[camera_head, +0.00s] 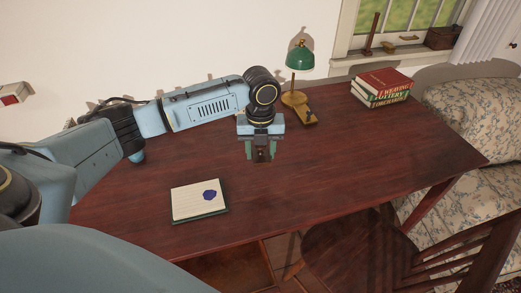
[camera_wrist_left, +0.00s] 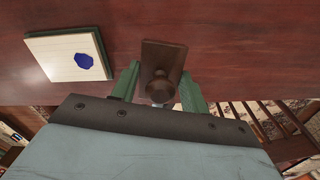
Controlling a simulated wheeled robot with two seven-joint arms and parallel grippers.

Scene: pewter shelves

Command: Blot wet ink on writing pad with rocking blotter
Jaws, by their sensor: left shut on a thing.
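The writing pad (camera_head: 190,203) lies flat on the desk at front left, with a dark blue ink spot (camera_head: 210,195) on its right half. The pad also shows in the left wrist view (camera_wrist_left: 55,55), with the ink spot (camera_wrist_left: 84,60) near its edge. My left gripper (camera_head: 262,154) is shut on the knob of the brown wooden rocking blotter (camera_wrist_left: 164,57). The blotter is right of the pad and apart from it. In the head view it is small and partly hidden between the fingers, and I cannot tell whether it touches the desk. My right gripper is not in view.
The dark red wooden desk (camera_head: 330,170) has wide free room right of the pad. A green lamp (camera_head: 300,58) on a wooden base stands at the back. Stacked books (camera_head: 381,88) lie at the back right. A wooden chair (camera_head: 345,245) stands at the front edge.

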